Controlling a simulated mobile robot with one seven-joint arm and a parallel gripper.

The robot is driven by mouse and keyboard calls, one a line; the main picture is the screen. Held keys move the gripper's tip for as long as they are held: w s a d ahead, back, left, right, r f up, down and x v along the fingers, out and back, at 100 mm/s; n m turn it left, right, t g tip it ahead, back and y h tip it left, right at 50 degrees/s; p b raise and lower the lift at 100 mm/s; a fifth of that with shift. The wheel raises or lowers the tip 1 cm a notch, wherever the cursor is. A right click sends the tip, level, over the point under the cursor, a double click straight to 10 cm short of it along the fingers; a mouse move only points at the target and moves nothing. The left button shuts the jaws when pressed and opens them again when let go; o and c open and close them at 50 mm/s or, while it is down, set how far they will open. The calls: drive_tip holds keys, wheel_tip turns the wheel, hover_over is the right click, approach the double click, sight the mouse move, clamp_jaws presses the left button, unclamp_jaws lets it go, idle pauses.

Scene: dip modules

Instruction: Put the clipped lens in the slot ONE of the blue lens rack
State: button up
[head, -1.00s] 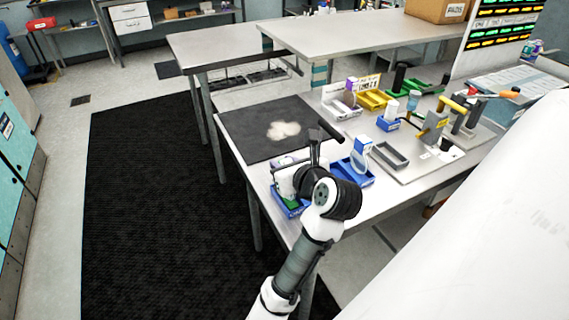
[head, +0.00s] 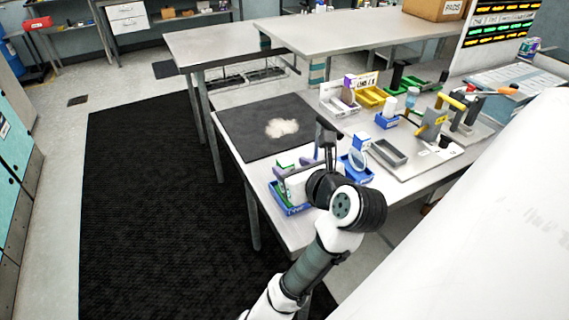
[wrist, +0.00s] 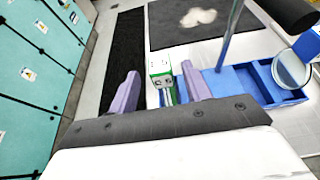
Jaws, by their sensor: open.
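My gripper (wrist: 160,88) is open, its two purple fingers spread apart in the wrist view. A white and green block (wrist: 160,66) shows between and just beyond the fingertips; I cannot tell whether they touch it. A blue rack (wrist: 238,82) lies to the right of the fingers. A round clear lens (wrist: 291,69) with a blue part above it stands at its right end. In the head view this lens (head: 357,160) is upright, just right of my gripper (head: 299,166). A blue tray (head: 287,201) with green in it is partly hidden by my gripper. I cannot read any slot labels.
A dark mat (head: 250,142) with a pale patch covers the bench's left part. Farther right stand a grey tray (head: 388,152), a yellow bin (head: 371,96), a small blue holder (head: 387,121) and a fixture with a yellow handle (head: 433,121).

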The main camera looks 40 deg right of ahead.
drive_tip(key=p+v, duration=0.3)
drive_tip(key=v, duration=0.3)
drive_tip(key=shift+s+a+r, duration=0.1)
drive_tip(key=shift+s, duration=0.05)
